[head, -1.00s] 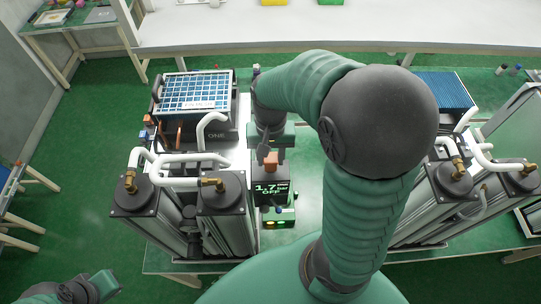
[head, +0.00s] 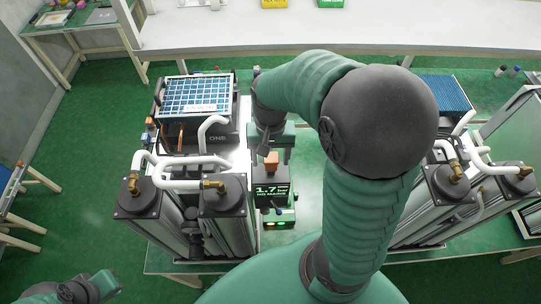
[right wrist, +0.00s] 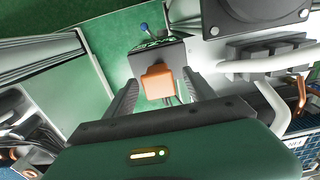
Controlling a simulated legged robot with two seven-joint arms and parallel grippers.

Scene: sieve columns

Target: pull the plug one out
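An orange plug (head: 271,160) stands at the back of a small dark box with a display (head: 271,191) between the column units; the display reads 1.7 bar and NO MAINS. In the right wrist view the plug (right wrist: 158,82) lies between my right gripper's fingers, with a narrow gap on each side. My right gripper (head: 270,153) looks open around or just short of it; I cannot tell the depth. Whether the plug is seated is hidden. My left gripper (head: 102,284) is at the lower left, far from the box, its fingers unclear.
The left unit marked ONE has a blue-grid top (head: 195,96), white hoses and two dark-capped columns (head: 222,190) close to the box. A similar unit (head: 455,180) stands at the right behind my arm. A white bench (head: 400,30) runs along the back. Green mat lies clear right of the box.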

